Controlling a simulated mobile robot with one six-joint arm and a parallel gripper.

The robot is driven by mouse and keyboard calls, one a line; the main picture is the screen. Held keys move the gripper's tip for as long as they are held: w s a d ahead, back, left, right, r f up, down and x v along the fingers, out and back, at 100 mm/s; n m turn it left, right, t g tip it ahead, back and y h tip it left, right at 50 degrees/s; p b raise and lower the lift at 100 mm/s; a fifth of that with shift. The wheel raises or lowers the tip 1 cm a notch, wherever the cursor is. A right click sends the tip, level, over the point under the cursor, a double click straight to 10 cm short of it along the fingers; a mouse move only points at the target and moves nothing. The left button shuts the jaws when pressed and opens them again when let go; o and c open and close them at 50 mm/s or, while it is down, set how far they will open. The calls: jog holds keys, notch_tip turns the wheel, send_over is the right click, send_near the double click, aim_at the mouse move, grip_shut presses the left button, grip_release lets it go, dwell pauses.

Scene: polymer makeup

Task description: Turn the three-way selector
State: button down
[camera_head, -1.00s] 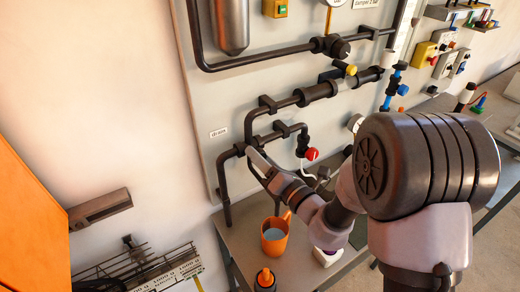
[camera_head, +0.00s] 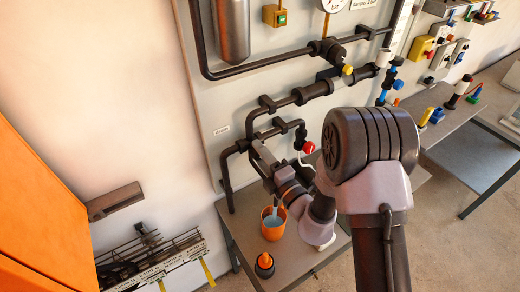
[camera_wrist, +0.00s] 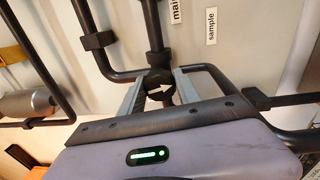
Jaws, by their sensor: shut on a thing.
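The three-way selector (camera_wrist: 158,92) is a dark, round fitting where black pipes meet on the wall panel, by the labels "main" and "sample". In the wrist view my gripper (camera_wrist: 160,88) has one grey finger on each side of it and is shut on it. In the head view my gripper (camera_head: 258,154) reaches the lower pipe junction from below right. There my own wrist and fingers mostly hide the selector, so its pointing direction cannot be told.
A red knob (camera_head: 309,147) is just right of my gripper. A yellow-tipped valve (camera_head: 347,69) is above. A wire rack (camera_head: 155,262) hangs at lower left.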

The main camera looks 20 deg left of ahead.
jog(key=shift+r+m, duration=0.15)
jog(key=shift+m, duration=0.15)
jog(key=c, duration=0.9)
grip_release()
jog(key=shift+s+d, duration=0.1)
jog(key=p+v, duration=0.1)
jog(key=v, duration=1.6)
